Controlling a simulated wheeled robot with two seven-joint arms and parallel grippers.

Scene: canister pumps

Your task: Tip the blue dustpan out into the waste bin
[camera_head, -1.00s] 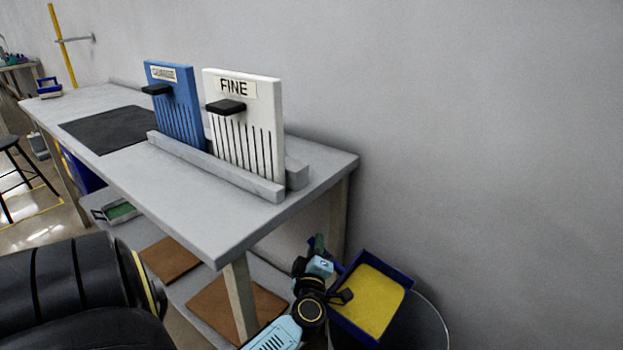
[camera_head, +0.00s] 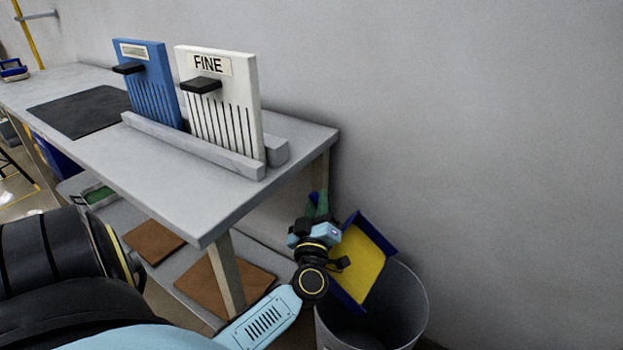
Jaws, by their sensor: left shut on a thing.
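The blue dustpan (camera_head: 388,241) has a yellow inside face and is held over the waste bin. It is tilted, with its lower end just inside the bin's mouth. My left gripper (camera_head: 338,264) is shut on the dustpan at its left side; the wrist partly hides the grip. The grey waste bin (camera_head: 413,318) stands on the floor by the wall, at the right end of the bench. Its visible inside is dark, and I cannot tell what lies at the bottom. My right gripper is not in view.
The grey bench (camera_head: 200,205) is left of the bin, its corner leg close to my arm. A white FINE board (camera_head: 220,110) and a blue board (camera_head: 150,85) stand in a rack on it. Brown mats (camera_head: 225,285) lie on the lower shelf. The wall is right behind the bin.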

